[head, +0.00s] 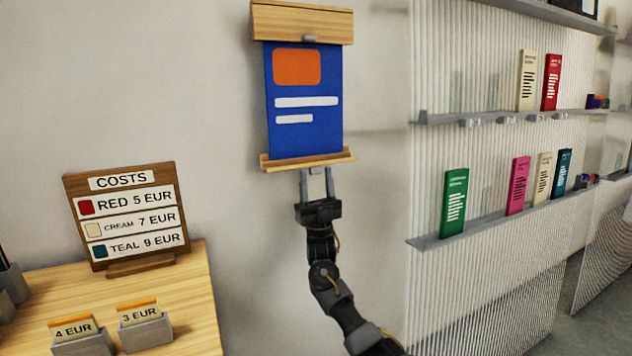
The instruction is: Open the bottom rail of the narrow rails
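A narrow poster holder hangs on the wall in the head view, with a blue poster (303,130) between two wooden rails. The top rail (300,22) is tall, with a small grey tab at its lower edge. The bottom rail (300,161) is a thin wooden strip along the poster's lower edge. My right gripper (317,172) points up just beneath the bottom rail, its two fingers apart around the rail's small grey tab or just below it; contact is unclear. My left gripper is not in view.
A ribbed display wall on the right has shelves (490,222) with several coloured leaflets. At lower left, a wooden table (190,290) holds a costs sign (128,215) and card holders (145,330). The wall left of the poster is bare.

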